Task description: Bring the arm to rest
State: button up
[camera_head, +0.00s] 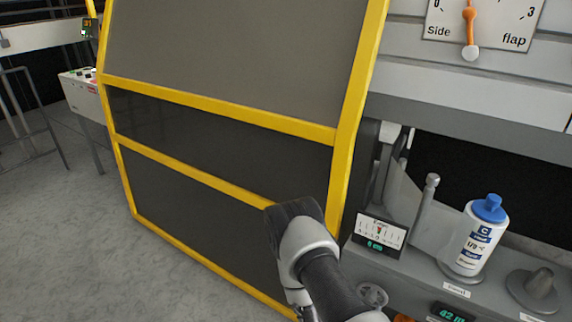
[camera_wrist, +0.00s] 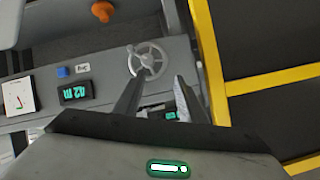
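My arm (camera_head: 312,262) rises from the bottom of the head view, bent, in front of the yellow-framed guard (camera_head: 230,115). The gripper end cannot be made out in that view. In the wrist view my gripper (camera_wrist: 157,84) shows two dark fingers spread apart with nothing between them. A small handwheel (camera_wrist: 147,60) lies beyond the fingertips, and I see no contact with it. The handwheel also shows partly in the head view (camera_head: 372,294), low beside my arm.
A white bottle with a blue cap (camera_head: 480,238) stands on the grey machine ledge (camera_head: 408,272), near a small gauge (camera_head: 381,232) and a grey knob (camera_head: 540,283). A dial with an orange pointer (camera_head: 470,22) is above. Open floor (camera_head: 60,230) lies left of the guard.

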jog(key=w+a+r+g+y, duration=0.25)
jog(key=w+a+r, duration=0.35)
jog(key=w+r, duration=0.45)
jog(key=a+r+n+y, duration=0.3)
jog(key=a+r, duration=0.1)
jog(key=r, duration=1.2)
jog(key=s+r+n+g+y, duration=0.15)
jog(key=s+r+n, duration=0.25)
jog(key=s+r, duration=0.7)
jog(key=s+d+r+n+g, duration=0.1)
jog(key=s+d+r+n, duration=0.25)
jog(key=s+r, duration=0.7)
notch_tip(320, 180, up, 17)
jog(key=s+h+p, duration=0.1)
jog(key=s+p, duration=0.1)
jog(key=p, duration=1.6)
jog(key=shift+s+d+r+p, duration=0.15)
jog(key=shift+d+r+p, duration=0.05)
jog(key=shift+d+p, duration=0.2)
jog(key=shift+d, duration=0.1)
